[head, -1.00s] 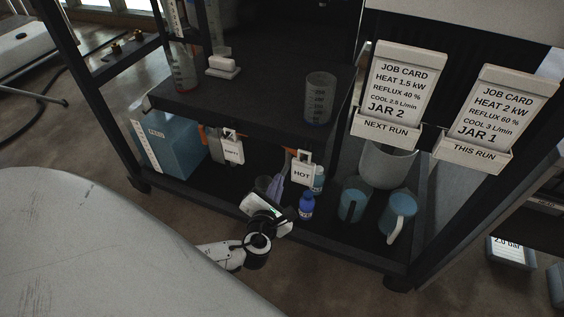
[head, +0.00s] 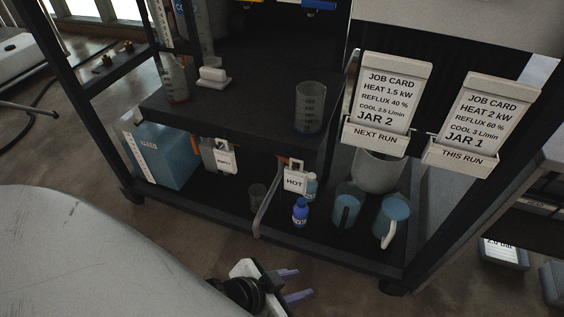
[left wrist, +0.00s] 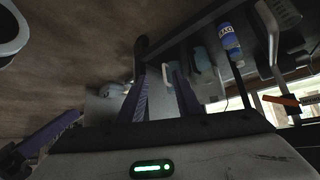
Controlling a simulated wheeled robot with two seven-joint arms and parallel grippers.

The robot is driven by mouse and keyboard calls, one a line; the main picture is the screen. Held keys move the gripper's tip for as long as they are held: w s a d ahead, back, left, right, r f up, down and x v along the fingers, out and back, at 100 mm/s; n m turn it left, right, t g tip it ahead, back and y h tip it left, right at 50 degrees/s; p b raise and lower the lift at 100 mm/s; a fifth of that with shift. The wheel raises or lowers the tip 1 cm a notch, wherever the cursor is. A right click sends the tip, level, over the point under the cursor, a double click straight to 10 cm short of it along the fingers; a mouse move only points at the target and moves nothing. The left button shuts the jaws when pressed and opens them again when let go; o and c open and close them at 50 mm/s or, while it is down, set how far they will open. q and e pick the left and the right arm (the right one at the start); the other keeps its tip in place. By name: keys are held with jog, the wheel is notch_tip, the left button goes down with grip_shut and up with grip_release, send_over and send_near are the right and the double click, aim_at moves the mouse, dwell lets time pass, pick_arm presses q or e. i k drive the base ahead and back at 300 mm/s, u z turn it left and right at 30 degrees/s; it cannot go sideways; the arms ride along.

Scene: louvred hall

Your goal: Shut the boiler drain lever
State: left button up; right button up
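An orange lever-like part (head: 283,160) shows under the middle shelf, partly hidden behind a white tag reading HOT (head: 295,181). Another small orange part shows near a second white tag (head: 225,161) to the left. I cannot tell which is the boiler drain lever. An orange bar also shows at the right of the left wrist view (left wrist: 284,100). My left gripper (head: 291,284) is in front of the rack and below it in the picture, its purple fingers apart and empty. A purple bar at the lower left of the wrist view (left wrist: 47,134) may be part of my right gripper.
Job cards (head: 389,100) hang at the right. The floor in front is clear.

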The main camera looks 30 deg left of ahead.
aim_at(287, 160)
jog(key=z, duration=1.55)
jog(key=i, duration=0.95)
jog(key=u, duration=3.2)
jog(key=i, duration=0.5)
